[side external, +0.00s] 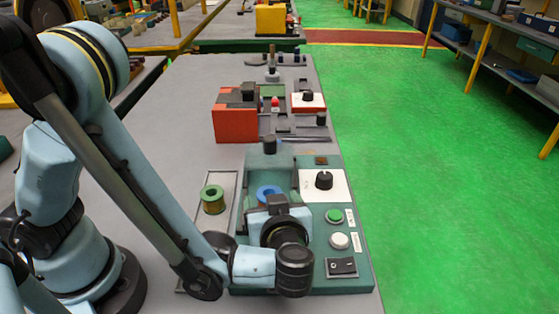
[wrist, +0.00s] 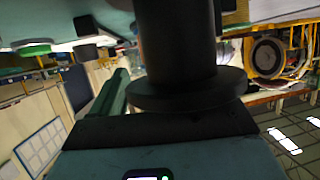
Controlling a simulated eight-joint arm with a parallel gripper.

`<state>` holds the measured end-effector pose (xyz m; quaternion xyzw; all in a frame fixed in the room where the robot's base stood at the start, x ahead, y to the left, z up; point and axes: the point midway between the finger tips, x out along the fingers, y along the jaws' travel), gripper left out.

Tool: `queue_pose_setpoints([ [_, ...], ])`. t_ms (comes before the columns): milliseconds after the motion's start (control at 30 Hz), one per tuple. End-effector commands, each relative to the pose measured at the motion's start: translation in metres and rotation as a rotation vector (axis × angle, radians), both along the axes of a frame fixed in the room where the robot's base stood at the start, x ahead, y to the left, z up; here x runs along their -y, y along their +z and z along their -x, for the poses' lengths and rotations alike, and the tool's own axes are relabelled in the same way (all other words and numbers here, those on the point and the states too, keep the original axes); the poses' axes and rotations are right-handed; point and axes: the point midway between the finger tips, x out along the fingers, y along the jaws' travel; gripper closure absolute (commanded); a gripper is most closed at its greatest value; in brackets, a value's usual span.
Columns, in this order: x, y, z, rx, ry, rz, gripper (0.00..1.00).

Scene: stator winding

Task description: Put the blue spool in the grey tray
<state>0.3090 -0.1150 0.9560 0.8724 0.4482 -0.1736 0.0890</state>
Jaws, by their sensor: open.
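The blue spool (side external: 268,193) sits on the green machine base in the side external view, with a dark centre hole. My arm's wrist hides its near side. The grey tray (side external: 222,220) lies along the left side of the machine; a green-and-gold spool (side external: 213,198) stands in it. My gripper (side external: 270,212) is just in front of the blue spool in the picture, low over the machine. Its fingers are mostly hidden by the wrist housing; it is open, and nothing shows in it. I cannot make out the blue spool clearly in the wrist view.
The machine panel (side external: 333,215) carries a black knob (side external: 324,180), a green button (side external: 334,216), a white button (side external: 340,241) and a rocker switch (side external: 341,267). An orange-red box (side external: 236,115) stands farther back. Bare grey bench lies left of the tray, beneath my arm.

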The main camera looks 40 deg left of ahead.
Motion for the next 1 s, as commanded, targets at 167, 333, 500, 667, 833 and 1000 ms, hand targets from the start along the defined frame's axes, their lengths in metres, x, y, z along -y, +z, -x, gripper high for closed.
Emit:
queue_pose_setpoints([
  [167, 0.023, 0.011, 0.016, 0.000, -0.003, 0.000, 0.21],
  [333, 0.033, 0.017, 0.024, 0.000, -0.001, 0.000, 0.28],
  [500, 0.035, 0.018, 0.025, 0.001, 0.000, 0.001, 0.28],
  [667, 0.035, 0.018, 0.025, 0.001, 0.000, 0.001, 0.28],
  [833, 0.035, 0.018, 0.027, 0.000, -0.002, 0.000, 0.28],
  [1000, 0.033, 0.017, 0.031, 0.000, -0.003, 0.000, 0.28],
])
